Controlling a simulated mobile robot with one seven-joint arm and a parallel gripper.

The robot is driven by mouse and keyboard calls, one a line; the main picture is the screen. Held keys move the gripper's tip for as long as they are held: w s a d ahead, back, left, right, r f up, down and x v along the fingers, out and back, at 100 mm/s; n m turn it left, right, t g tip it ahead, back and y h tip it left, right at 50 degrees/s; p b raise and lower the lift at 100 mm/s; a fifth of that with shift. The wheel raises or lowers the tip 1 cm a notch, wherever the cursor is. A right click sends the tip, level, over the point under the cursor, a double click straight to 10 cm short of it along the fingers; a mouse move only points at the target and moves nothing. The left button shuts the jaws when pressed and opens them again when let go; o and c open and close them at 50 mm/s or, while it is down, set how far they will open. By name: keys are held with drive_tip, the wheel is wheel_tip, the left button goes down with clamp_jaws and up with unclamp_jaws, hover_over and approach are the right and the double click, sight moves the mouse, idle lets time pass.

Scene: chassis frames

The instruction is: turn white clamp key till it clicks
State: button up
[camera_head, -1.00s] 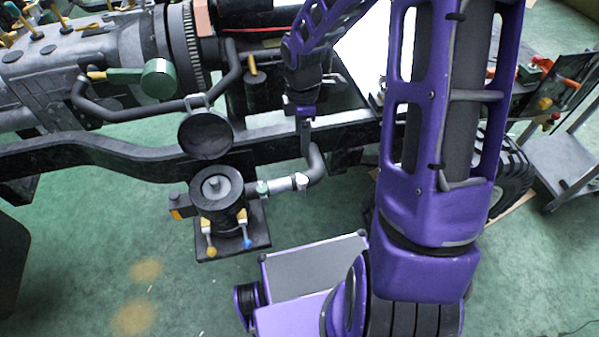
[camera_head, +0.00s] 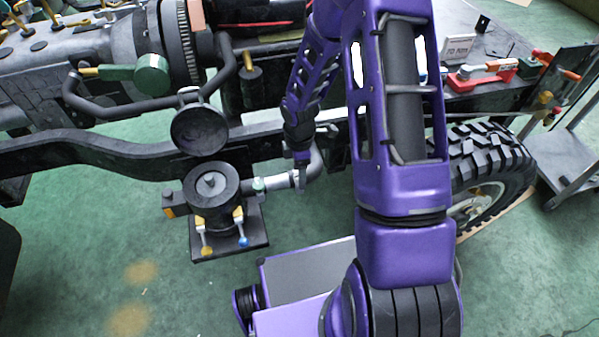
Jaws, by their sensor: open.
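My gripper (camera_head: 301,184) points down right at the clamp's right side. Its jaws are open, and it holds nothing that I can see. I cannot tell whether a fingertip touches the clamp or its key.
A dark frame rail (camera_head: 100,158) runs behind the canister. A round black cap (camera_head: 200,129) stands tilted above it. Yellow- and blue-tipped levers hang at the canister's front. A big tyre (camera_head: 490,165) is at right. Green floor lies open below left.

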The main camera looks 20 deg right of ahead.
clamp_jaws()
idle(0.4)
drive_tip(key=shift+m, duration=0.3)
drive_tip(key=m+b, duration=0.1)
drive_tip(key=m, duration=0.4)
drive_tip(key=shift+m, duration=0.3)
drive_tip(key=m+b, duration=0.1)
drive_tip(key=m, duration=0.4)
drive_tip(key=shift+b, duration=0.35)
drive_tip(key=shift+m, duration=0.4)
unclamp_jaws()
